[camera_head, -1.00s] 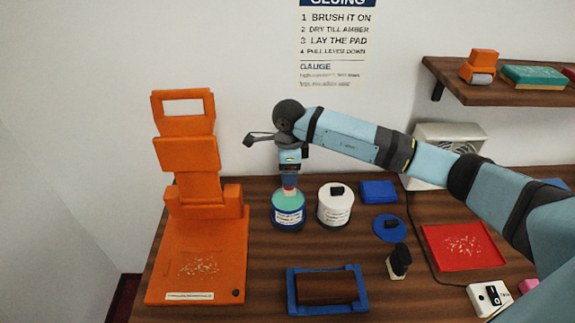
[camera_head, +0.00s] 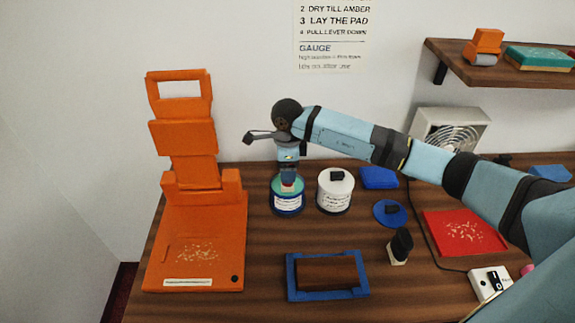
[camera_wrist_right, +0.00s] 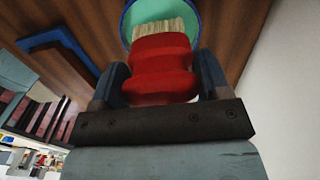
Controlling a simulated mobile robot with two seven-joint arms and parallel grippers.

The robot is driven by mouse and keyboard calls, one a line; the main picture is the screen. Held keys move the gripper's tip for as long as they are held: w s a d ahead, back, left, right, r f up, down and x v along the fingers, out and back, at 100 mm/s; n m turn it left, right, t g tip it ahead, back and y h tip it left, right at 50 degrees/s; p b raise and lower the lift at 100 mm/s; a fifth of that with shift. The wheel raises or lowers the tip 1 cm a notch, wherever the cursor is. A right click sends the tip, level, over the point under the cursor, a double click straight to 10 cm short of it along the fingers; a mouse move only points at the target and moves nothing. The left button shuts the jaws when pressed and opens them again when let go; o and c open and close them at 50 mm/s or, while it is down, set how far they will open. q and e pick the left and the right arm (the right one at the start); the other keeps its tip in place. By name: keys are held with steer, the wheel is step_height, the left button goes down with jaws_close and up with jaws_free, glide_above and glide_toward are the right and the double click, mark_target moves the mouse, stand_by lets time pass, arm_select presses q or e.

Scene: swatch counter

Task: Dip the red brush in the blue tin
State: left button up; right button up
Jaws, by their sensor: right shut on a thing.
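The blue tin (camera_head: 288,204) stands open on the counter, with a white label and a teal inside. My right gripper (camera_head: 288,182) points down at its mouth. In the right wrist view my right gripper (camera_wrist_right: 160,85) is shut on the red brush (camera_wrist_right: 160,68). The brush's pale bristles (camera_wrist_right: 158,31) point at the teal inside of the tin (camera_wrist_right: 192,10). The bristle tips overlap the teal; I cannot tell if they touch it. In the head view the gripper mostly hides the brush. My left gripper is in neither view.
A white tin (camera_head: 335,194) with a black knob stands close right of the blue tin. A blue lid (camera_head: 381,219) lies further right. An orange press (camera_head: 160,230) stands left. A black-topped bottle (camera_head: 399,257) stands nearby.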

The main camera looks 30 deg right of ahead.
steer(key=shift+f+b, duration=0.45)
steer(key=shift+f, duration=0.05)
stand_by(0.6)
steer(key=shift+f, duration=0.1)
stand_by(1.3)
steer(key=shift+r+p, duration=0.55)
steer(key=shift+r, duration=0.9)
steer(key=shift+r+p, duration=0.95)
steer(key=shift+r, duration=1.2)
